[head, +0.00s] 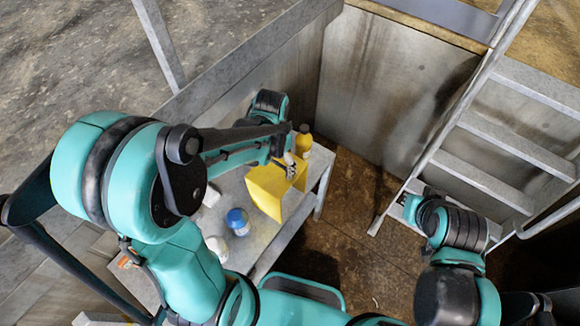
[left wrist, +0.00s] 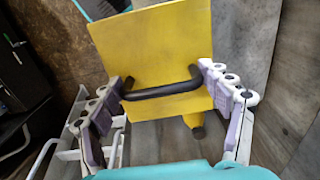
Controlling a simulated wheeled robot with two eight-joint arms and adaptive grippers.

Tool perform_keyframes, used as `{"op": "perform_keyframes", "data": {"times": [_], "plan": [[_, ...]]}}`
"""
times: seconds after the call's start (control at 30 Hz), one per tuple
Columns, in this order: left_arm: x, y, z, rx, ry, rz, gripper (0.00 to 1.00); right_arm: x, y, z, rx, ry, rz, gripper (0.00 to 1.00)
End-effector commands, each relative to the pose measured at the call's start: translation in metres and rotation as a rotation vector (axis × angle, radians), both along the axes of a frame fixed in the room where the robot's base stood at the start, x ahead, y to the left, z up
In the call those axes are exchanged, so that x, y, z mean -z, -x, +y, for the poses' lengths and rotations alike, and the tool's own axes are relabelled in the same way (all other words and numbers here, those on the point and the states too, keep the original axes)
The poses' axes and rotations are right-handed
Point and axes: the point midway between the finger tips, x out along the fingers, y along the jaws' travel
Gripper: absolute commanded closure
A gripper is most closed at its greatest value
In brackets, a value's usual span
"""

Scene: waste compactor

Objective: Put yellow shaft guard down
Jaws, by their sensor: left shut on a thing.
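The yellow shaft guard (head: 268,190) is a bent yellow plate at the right edge of the grey table in the head view. My left gripper (head: 287,162) is shut on its black handle. In the left wrist view, the guard (left wrist: 155,45) stands in front of the fingers, and its handle (left wrist: 162,90) spans between the two fingers (left wrist: 165,88). I cannot tell whether the guard's lower edge touches the table. My right gripper (head: 408,203) is far right of the guard, small and dark, with its fingers unclear.
The grey table (head: 268,245) carries a blue-capped jar (head: 237,221) and a white jar (head: 217,247) left of the guard. A yellow bottle (head: 304,138) stands just behind the guard. A metal wall (head: 375,80) closes the back, and a ladder (head: 480,130) stands right.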

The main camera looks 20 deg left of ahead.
Motion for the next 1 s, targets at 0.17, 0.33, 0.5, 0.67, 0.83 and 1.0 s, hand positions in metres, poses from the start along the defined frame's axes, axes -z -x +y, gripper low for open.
{"op": "perform_keyframes", "data": {"times": [0.17, 0.33, 0.5, 0.67, 0.83, 1.0], "plan": [[0.016, -0.005, 0.026, -0.002, 0.000, 0.000, 0.82, 0.003, 0.000, 0.000, 0.000, 0.000, 0.000, 1.00], [0.021, -0.006, 0.035, 0.000, 0.000, 0.000, 0.82, 0.004, 0.000, 0.000, 0.000, 0.000, 0.000, 1.00], [0.040, -0.007, 0.035, 0.001, 0.000, 0.000, 0.82, 0.008, 0.000, 0.000, 0.000, 0.000, 0.000, 1.00], [0.058, -0.007, 0.035, 0.001, 0.000, 0.000, 0.82, 0.012, 0.000, 0.000, 0.000, 0.000, 0.000, 1.00], [0.061, -0.006, 0.035, 0.001, 0.000, 0.000, 0.82, 0.012, 0.000, 0.000, 0.000, 0.000, 0.000, 1.00], [0.061, -0.006, 0.035, 0.000, 0.000, 0.000, 0.82, 0.012, 0.000, 0.000, 0.000, 0.000, 0.000, 1.00]]}}
